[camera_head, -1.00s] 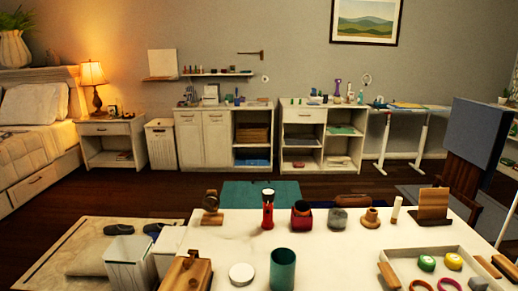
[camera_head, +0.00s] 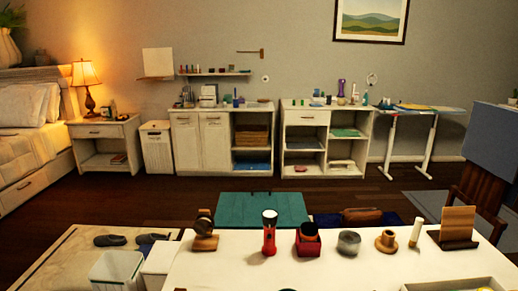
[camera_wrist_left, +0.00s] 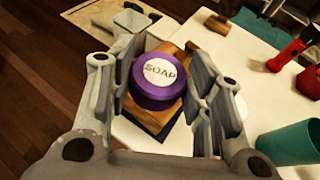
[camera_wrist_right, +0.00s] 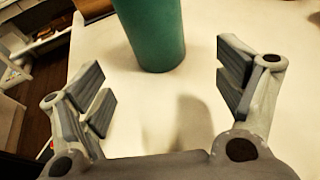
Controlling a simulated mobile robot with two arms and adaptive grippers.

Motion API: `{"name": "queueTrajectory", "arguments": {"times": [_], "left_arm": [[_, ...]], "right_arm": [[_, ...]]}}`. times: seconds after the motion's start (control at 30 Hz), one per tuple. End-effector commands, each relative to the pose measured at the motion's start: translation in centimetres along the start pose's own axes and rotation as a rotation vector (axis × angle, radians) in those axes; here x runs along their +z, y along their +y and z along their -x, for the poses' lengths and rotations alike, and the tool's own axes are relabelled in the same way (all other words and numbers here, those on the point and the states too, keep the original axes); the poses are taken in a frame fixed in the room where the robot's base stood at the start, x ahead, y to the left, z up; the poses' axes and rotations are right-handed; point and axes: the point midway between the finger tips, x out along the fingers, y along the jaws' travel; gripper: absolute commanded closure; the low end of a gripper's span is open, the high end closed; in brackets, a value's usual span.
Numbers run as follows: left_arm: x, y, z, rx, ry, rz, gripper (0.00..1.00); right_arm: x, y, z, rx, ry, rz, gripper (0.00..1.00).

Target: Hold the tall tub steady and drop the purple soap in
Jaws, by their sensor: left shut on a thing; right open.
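The purple soap (camera_wrist_left: 153,98), a round purple tub with a white SOAP label, shows in the left wrist view between the fingers of my left gripper (camera_wrist_left: 158,100), which is shut on it. A wooden block (camera_wrist_left: 150,120) is just below the soap; I cannot tell whether they touch. The tall teal tub (camera_wrist_right: 152,35) stands upright in the right wrist view, ahead of my open, empty right gripper (camera_wrist_right: 163,85). Its top is cut off there. It also shows in the left wrist view (camera_wrist_left: 288,145), right of the left gripper. Neither gripper shows in the head view.
On the white table (camera_head: 340,272), a red flashlight (camera_head: 269,235), a dark red box (camera_head: 307,240), a grey round tin (camera_head: 349,242), a wooden spool (camera_head: 386,242) and a wooden stand (camera_head: 455,228) line the far edge. A tray (camera_head: 460,284) is at the front right.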

Motion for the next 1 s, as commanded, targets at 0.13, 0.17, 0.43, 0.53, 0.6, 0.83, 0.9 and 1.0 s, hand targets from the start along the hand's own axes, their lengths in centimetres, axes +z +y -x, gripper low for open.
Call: {"name": "queueTrajectory", "arguments": {"times": [0.13, 0.17, 0.43, 0.53, 0.6, 0.83, 0.9, 1.0], "left_arm": [[-0.8, 0.0, -0.3, 0.000, 0.000, 0.000, 0.78], [-0.9, 0.0, -0.4, 0.000, 0.000, 0.000, 0.78], [-2.7, 0.0, -1.1, 0.000, 0.000, 0.000, 0.78], [-2.1, 0.0, -0.9, 0.000, -0.001, 0.001, 0.78], [-1.9, 0.0, -0.8, 0.000, 0.000, 0.000, 0.78], [-1.9, 0.0, -0.8, 0.000, 0.000, 0.000, 0.78], [-1.9, 0.0, -0.8, 0.000, 0.000, 0.000, 0.78], [-1.9, 0.0, -0.8, 0.000, 0.000, 0.000, 0.78]], "right_arm": [[-0.2, 0.1, -1.4, 0.002, -0.002, 0.002, 0.12], [-0.2, 0.0, -1.8, 0.002, -0.002, 0.003, 0.12], [-0.3, 0.0, -5.8, 0.001, -0.002, 0.004, 0.12], [0.2, 0.0, -7.1, 0.002, -0.002, 0.001, 0.12], [0.2, 0.1, -7.9, 0.002, -0.003, 0.001, 0.12], [0.1, 0.0, -9.5, 0.000, -0.001, 0.001, 0.12], [0.1, 0.0, -9.7, 0.000, -0.001, 0.001, 0.12], [0.0, 0.0, -9.8, 0.000, 0.000, 0.002, 0.12]]}}
